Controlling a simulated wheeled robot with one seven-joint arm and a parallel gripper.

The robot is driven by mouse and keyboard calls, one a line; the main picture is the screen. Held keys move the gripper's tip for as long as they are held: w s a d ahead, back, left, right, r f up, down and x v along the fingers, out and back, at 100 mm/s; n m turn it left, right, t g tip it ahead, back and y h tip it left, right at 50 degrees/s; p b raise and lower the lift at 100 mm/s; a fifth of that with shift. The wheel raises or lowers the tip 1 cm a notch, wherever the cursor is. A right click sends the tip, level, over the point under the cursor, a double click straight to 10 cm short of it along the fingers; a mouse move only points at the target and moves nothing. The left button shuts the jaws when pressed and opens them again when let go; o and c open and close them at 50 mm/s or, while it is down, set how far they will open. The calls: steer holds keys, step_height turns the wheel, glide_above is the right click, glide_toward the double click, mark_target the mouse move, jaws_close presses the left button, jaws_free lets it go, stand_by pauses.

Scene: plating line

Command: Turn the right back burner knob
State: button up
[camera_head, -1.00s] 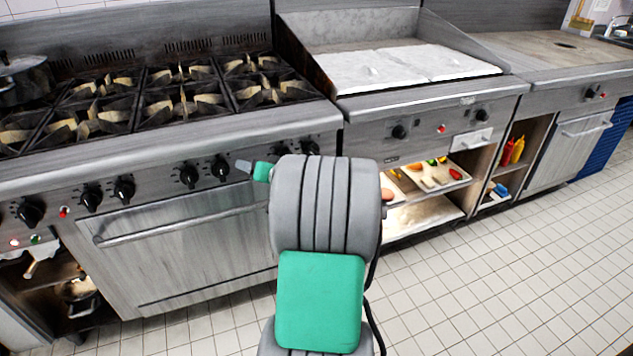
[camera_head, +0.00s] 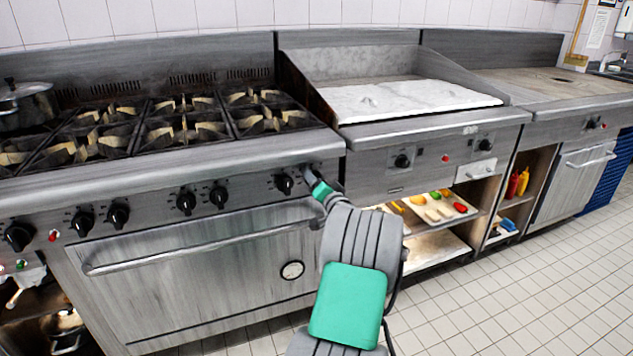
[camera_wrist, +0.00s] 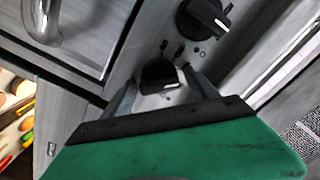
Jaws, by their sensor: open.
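The stove front carries a row of black knobs. The rightmost knob is mostly hidden behind my gripper (camera_head: 308,173) in the head view. In the wrist view this black knob (camera_wrist: 158,75) sits between the open fingers of my gripper (camera_wrist: 160,88), one finger on each side. I cannot tell whether the fingers touch it. The neighbouring knob (camera_head: 284,184) is just left of my gripper and shows in the wrist view (camera_wrist: 203,18) above. The right back burner (camera_head: 248,96) shows no flame.
An oven handle (camera_head: 200,243) runs below the knobs and shows close by in the wrist view (camera_wrist: 42,20). The griddle unit (camera_head: 430,135) stands to the right, with a food tray (camera_head: 470,208) on its shelf. A pot (camera_head: 28,105) stands at the far left. The tiled floor is clear.

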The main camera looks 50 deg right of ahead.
steer(key=shift+c, duration=0.2)
steer(key=c, duration=1.3)
steer(key=shift+m, duration=0.4)
steer(key=m+p, duration=0.2)
steer(key=m, duration=0.2)
steer(key=shift+p, duration=0.4)
steer(key=shift+f+m+p, duration=0.2)
steer(key=shift+m+p, duration=0.8)
steer(key=shift+m, duration=1)
steer(key=o, duration=1.3)
